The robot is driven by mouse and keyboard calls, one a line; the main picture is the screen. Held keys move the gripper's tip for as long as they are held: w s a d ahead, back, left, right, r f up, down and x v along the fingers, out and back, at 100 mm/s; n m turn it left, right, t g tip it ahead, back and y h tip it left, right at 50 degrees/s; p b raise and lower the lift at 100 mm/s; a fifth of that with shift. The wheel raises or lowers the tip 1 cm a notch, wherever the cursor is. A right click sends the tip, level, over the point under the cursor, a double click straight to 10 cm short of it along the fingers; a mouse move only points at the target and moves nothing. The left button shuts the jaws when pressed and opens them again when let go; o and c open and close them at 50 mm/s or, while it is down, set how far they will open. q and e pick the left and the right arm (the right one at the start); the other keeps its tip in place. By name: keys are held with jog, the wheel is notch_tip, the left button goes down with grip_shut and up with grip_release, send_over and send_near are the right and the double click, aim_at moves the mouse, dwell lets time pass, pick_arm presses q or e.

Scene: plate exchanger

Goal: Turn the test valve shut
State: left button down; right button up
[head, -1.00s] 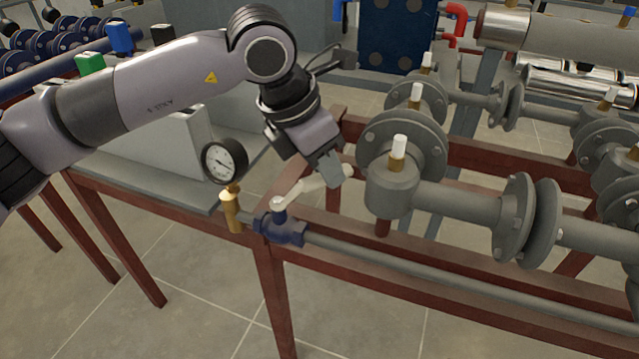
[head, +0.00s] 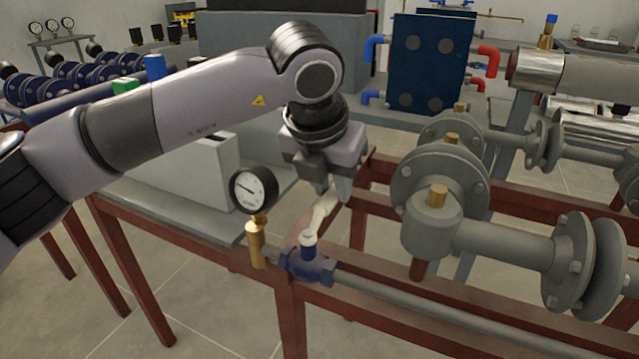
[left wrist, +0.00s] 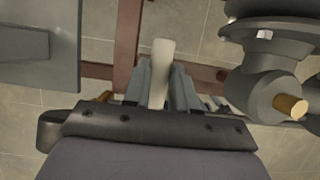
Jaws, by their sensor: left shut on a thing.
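The test valve (head: 308,266) has a dark blue body on a thin grey pipe, next to a pressure gauge. Its cream lever (head: 324,211) rises from the pivot at an angle across the pipe, up and slightly right in the head view. My left gripper (head: 338,188) is shut on the far end of the lever. In the left wrist view the lever (left wrist: 161,72) stands between the two fingers (left wrist: 160,88). The fingertips partly hide its end in the head view. My right gripper is not in view.
The pressure gauge (head: 253,190) on its brass fitting (head: 256,244) stands close left of the valve. Large grey flanged piping (head: 432,225) is close on the right. Dark red frame beams (head: 430,312) run below. A blue plate exchanger (head: 430,62) stands behind.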

aim_at(322, 202)
pick_arm(q)
jog(key=shift+w+a+r, duration=0.1)
jog(key=shift+w+a, duration=0.05)
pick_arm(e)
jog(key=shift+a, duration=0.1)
pick_arm(q)
jog(key=c, duration=0.9)
grip_release()
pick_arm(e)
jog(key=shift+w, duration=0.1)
pick_arm(q)
jog(key=v, duration=0.6)
jog(key=shift+p, duration=0.4)
jog(key=shift+r, duration=0.35)
jog(key=shift+s+r, duration=0.2)
jog(key=shift+s, duration=0.1)
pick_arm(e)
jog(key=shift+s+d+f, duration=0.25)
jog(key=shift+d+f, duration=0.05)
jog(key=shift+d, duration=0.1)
